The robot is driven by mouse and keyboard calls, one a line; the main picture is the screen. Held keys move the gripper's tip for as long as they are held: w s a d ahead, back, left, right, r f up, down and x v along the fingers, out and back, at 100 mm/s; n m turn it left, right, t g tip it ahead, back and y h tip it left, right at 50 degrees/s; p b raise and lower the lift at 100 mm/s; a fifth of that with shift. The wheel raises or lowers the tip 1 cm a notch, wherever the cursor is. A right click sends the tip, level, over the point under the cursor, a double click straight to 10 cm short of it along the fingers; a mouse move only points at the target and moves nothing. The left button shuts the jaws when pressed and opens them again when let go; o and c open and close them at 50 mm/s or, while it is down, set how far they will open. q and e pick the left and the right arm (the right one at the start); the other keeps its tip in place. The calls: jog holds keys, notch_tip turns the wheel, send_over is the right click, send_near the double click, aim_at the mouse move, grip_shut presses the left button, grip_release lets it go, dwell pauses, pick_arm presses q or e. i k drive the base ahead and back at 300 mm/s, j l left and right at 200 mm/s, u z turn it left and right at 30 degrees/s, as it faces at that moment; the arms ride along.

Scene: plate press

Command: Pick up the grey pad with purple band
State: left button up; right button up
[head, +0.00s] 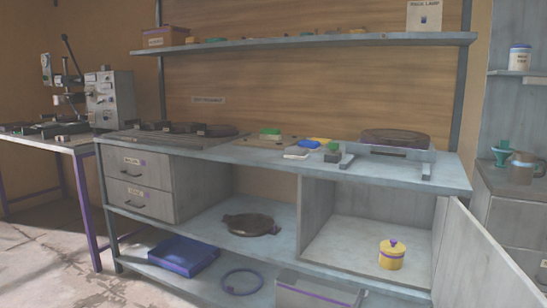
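I cannot make out a grey pad with a purple band for certain. Small pads lie on the workbench top (215,145): a green one (270,132), a blue one (309,144) and a whitish-grey one (297,153); no purple band is clear on the last. A grey box with a purple stripe (315,292) stands low at the front, cut off by the frame edge. Neither of my grippers is in view.
A dark round plate (396,138) sits on a stand at the bench's right. Several dark plates (185,128) lie on its left. Below are two drawers (138,184), a yellow jar (391,254), a blue case (184,256) and an open cabinet door (474,258). Clear floor is at lower left.

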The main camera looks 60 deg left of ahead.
aim_at(291, 152)
jog(key=k+u, duration=0.15)
jog(key=u, duration=1.8)
jog(key=i+l, duration=0.25)
jog(key=i, duration=0.2)
jog(key=i+l, duration=0.25)
jog(key=i, duration=0.2)
jog(key=i+l, duration=0.25)
jog(key=i, duration=0.25)
jog(key=i+j, duration=0.1)
jog(key=j, duration=0.3)
jog(key=i+j, duration=0.1)
jog(key=j, duration=0.3)
jog(key=i+j, duration=0.1)
jog(key=j, duration=0.3)
jog(key=z, duration=1.65)
